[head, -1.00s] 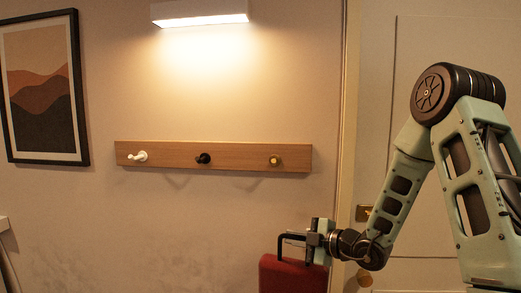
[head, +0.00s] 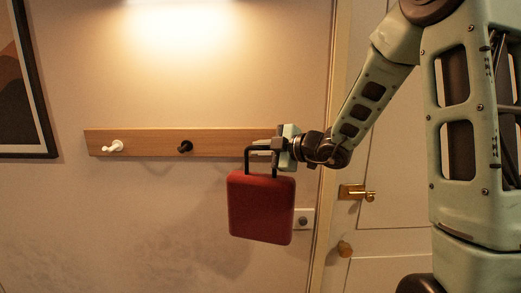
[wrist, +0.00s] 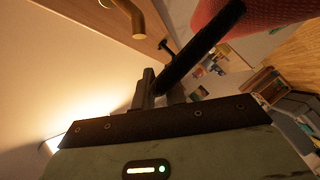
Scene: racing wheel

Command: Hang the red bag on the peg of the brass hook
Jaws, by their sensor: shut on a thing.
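The red bag (head: 260,212) hangs upright below my gripper (head: 272,148) in the head view. My gripper is shut on the bag's black handle (head: 248,160), near the handle's top. In the wrist view the handle (wrist: 205,45) runs up from the fingers (wrist: 160,90) to the red bag (wrist: 215,10) at the top. The brass hook (wrist: 136,22) shows at the top left of the wrist view, apart from the handle. In the head view it is hidden behind my gripper, at the right part of the wooden board (head: 140,141).
A white hook (head: 114,146) and a black hook (head: 185,147) are on the same board, to the left. A wall plate (head: 303,220) is right of the bag. A door with a brass handle (head: 357,193) is at right. The wall below the board's left part is clear.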

